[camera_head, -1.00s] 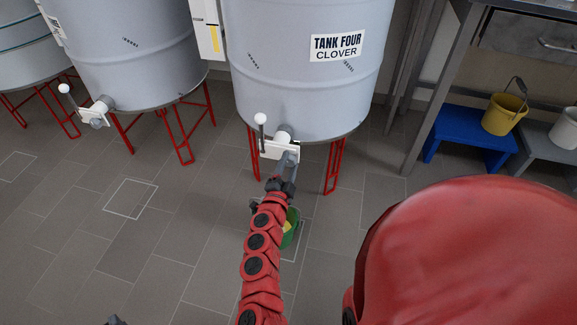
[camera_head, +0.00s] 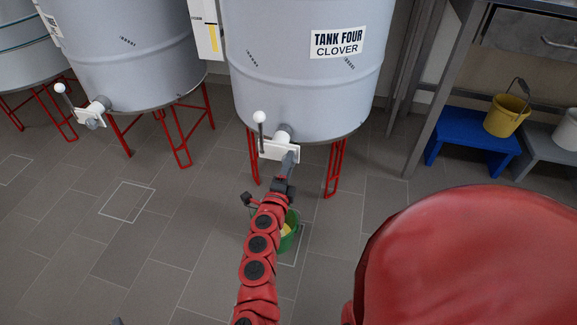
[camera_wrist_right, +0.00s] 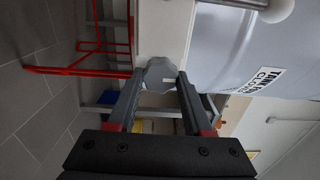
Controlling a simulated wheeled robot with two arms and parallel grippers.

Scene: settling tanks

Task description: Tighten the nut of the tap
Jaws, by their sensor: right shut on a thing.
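The tap of tank four has a white plate (camera_head: 271,150) and an upright lever with a white ball (camera_head: 260,117), at the tank's lower front. In the right wrist view its nut (camera_wrist_right: 159,72) is a grey lobed knob. My right gripper (camera_head: 290,157) is at the tap's front; in the wrist view its two fingers (camera_wrist_right: 159,80) are closed on either side of the nut.
A green bucket (camera_head: 291,240) stands on the floor partly behind my right arm. Red tank legs (camera_head: 335,168) flank the tap. A neighbouring tank has a similar tap (camera_head: 91,117). A blue stool (camera_head: 470,140) with a yellow bucket (camera_head: 506,115) is at right. The floor at left is clear.

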